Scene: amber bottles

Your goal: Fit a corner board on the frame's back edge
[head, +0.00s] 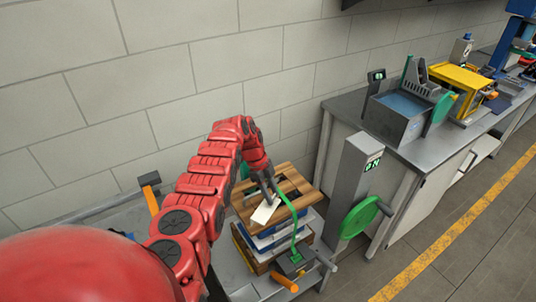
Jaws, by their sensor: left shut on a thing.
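My left gripper (271,196) comes down over the stack from the upper left and is shut on a small white board (263,213), which looks like the corner board. The board is tilted, over the near-left part of the wooden frame (296,186). I cannot tell whether the board touches the frame. The frame lies on top of a stack of blue and white layers with wood at the bottom. A green strap (294,229) runs from the top of the stack down its near side. My right gripper is out of view.
A strapping tool with an orange handle (285,282) is at the stack's near side. A grey post with a green display (355,178) and a green wheel (358,217) stand to the right. A workbench (345,104) carries a blue-topped tank and yellow machine. The block wall is behind.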

